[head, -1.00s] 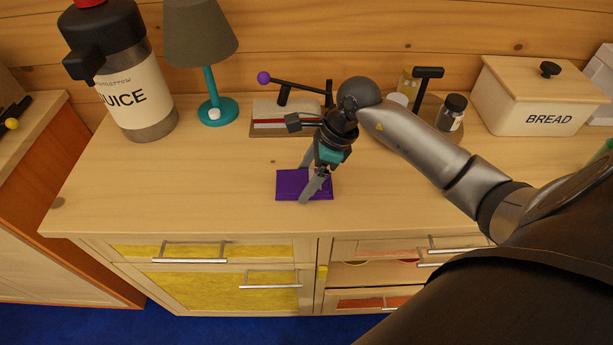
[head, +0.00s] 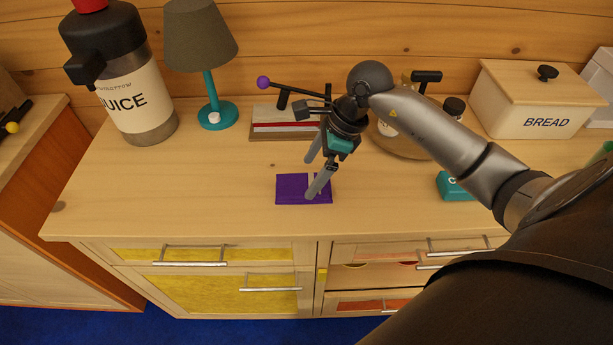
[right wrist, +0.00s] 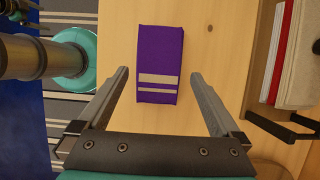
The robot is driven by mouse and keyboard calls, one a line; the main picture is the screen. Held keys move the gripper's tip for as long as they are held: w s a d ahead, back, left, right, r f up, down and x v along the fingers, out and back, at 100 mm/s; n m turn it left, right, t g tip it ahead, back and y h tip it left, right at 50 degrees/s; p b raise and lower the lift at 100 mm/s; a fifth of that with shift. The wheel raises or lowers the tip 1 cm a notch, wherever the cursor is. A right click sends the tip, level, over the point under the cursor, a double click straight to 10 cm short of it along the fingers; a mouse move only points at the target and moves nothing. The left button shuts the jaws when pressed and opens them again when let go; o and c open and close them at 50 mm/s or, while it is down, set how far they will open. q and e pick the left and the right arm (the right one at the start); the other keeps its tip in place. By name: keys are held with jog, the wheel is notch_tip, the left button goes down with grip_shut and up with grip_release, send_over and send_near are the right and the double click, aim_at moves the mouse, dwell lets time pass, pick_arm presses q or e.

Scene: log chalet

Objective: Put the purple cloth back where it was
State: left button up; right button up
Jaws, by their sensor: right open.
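The purple cloth (head: 290,189) lies flat and folded on the wooden counter top (head: 180,190), near its front edge above the drawers. In the right wrist view the cloth (right wrist: 160,50) is a purple rectangle with two pale stripes at its near end. My right gripper (head: 310,178) is open and empty above the cloth. One finger hides part of it in the head view. In the right wrist view the fingers (right wrist: 159,74) stand apart on either side of the cloth, not touching it. My left gripper is not in view.
A juice dispenser (head: 136,95) and a teal lamp (head: 211,85) stand at the back left. A board with a red stripe (head: 275,125) lies behind the gripper. A bread box (head: 530,100) and a teal object (head: 452,187) are to the right. The counter left of the cloth is clear.

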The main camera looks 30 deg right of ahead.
jog(key=v, duration=0.8)
jog(key=shift+r+p, duration=0.2)
jog(key=shift+p, duration=0.1)
jog(key=shift+s, duration=0.1)
